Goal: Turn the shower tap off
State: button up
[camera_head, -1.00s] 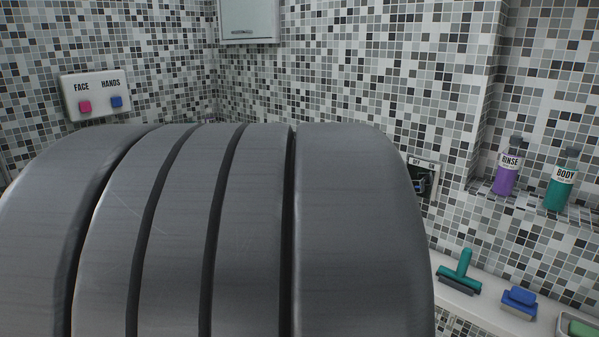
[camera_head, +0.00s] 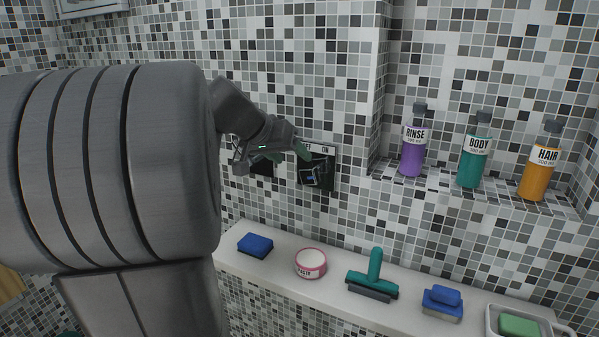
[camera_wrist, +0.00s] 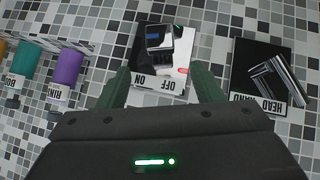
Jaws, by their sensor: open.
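The shower tap is a chrome lever (camera_wrist: 158,42) on a wall panel (camera_wrist: 180,60) labelled OFF and ON, upside down in the wrist view. In the head view the black panel (camera_head: 328,172) is on the wall right of my gripper, with OFF at left and ON at right. I cannot tell which label the lever points to. My gripper (camera_wrist: 161,76) is open and empty, its green fingers to either side of the panel's lower part in the wrist view. In the head view my gripper (camera_head: 284,154) is close to the panel's left side; contact cannot be told.
A second panel (camera_wrist: 246,55), labelled HEAD and HAND, has its own chrome lever (camera_wrist: 275,82). A ledge below holds a blue sponge (camera_head: 255,245), a pink-rimmed jar (camera_head: 310,263) and a teal squeegee (camera_head: 374,275). Bottles, including purple RINSE (camera_head: 412,145), stand on a right niche shelf.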

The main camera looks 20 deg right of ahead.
aim_at(306, 169)
jog(key=x, duration=1)
jog(key=shift+f, duration=0.2)
jog(key=c, duration=1)
